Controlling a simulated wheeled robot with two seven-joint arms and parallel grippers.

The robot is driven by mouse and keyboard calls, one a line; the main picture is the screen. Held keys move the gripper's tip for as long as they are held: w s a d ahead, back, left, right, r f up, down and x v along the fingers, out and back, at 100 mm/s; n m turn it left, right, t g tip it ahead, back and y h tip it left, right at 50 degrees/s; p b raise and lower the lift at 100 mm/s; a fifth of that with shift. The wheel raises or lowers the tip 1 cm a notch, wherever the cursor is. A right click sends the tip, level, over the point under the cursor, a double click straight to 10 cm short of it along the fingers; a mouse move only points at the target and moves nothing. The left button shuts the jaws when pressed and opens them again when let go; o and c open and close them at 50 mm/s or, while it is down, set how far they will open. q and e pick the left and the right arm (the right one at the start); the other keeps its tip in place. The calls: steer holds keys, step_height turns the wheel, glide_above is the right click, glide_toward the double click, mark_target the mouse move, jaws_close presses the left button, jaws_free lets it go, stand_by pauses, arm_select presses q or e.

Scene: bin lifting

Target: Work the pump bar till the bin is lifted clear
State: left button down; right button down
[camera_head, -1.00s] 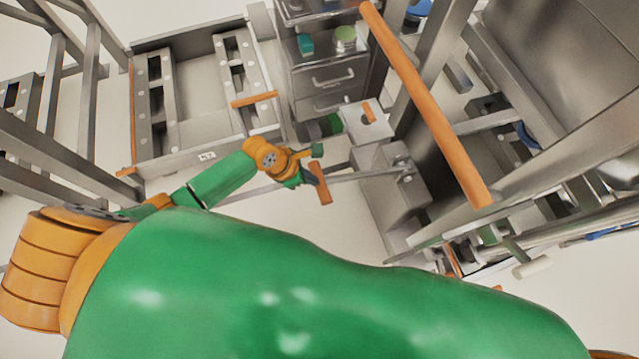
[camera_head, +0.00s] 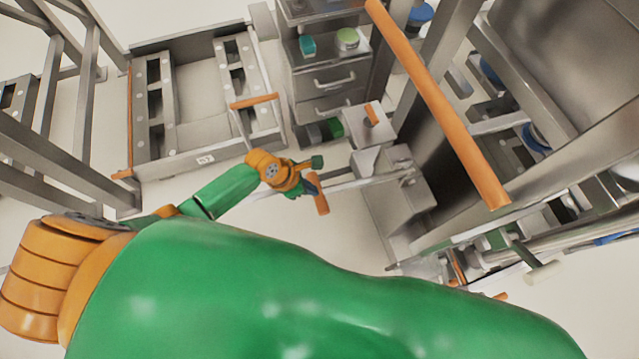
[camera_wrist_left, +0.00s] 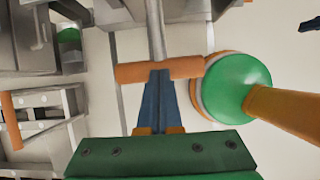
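The pump bar is a thin metal rod (camera_head: 358,181) running left from a grey pump box (camera_head: 392,208) and ending in an orange cross grip (camera_head: 319,195). My left gripper (camera_head: 313,183) is at this grip. In the left wrist view its dark fingers (camera_wrist_left: 158,98) come close together and meet the middle of the orange grip (camera_wrist_left: 188,68), with the rod leading away beyond it. A large grey bin (camera_head: 580,45) stands in a metal frame at the upper right. Whether its underside is clear cannot be seen. My right gripper is out of view.
A drawer cabinet (camera_head: 322,82) with small items on top stands behind the pump. A low open metal frame (camera_head: 205,160) is at the upper left, with railings at far left. A long orange bar (camera_head: 440,105) crosses in front of the bin frame. Pale floor is free around the grip.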

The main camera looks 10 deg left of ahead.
arm_select(q)
steer(key=shift+w+d+r, duration=0.2)
steer(key=shift+d, duration=0.35)
steer(key=shift+a+r, duration=0.1)
steer(key=shift+r, duration=0.05)
steer(key=s+a+r+p, duration=0.3)
steer(key=a+r+p, duration=0.1)
steer(key=r+p, duration=0.2)
steer(key=shift+a+r, duration=0.35)
steer(key=shift+a, duration=0.05)
steer(key=shift+f, duration=0.1)
stand_by(0.4)
